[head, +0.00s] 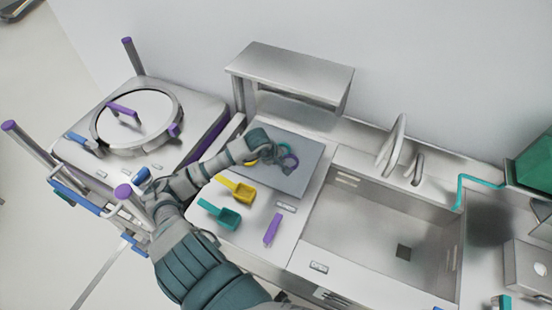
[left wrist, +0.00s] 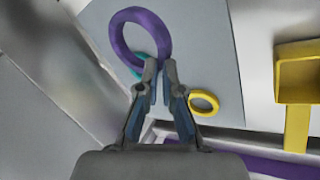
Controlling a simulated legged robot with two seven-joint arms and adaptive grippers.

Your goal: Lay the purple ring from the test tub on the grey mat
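The purple ring (head: 295,164) is at my left gripper (head: 279,156), over the grey mat (head: 303,147). In the left wrist view the ring (left wrist: 118,36) has its lower edge between the nearly closed fingertips of my left gripper (left wrist: 161,66). It looks larger than the yellow ring (left wrist: 204,94) lying on the mat (left wrist: 205,40), so it seems held above it; contact with the mat cannot be told. A teal ring (left wrist: 135,71) shows partly behind the purple one and the fingers. My right gripper is not in view. I cannot tell which container is the test tub.
A yellow scoop (head: 243,195), a teal scoop (head: 228,218) and a purple-handled item (head: 272,229) lie in front of the mat. A raised metal shelf (head: 290,72) stands behind it. A sink (head: 375,230) is to the right, a round-lidded vessel (head: 135,117) to the left.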

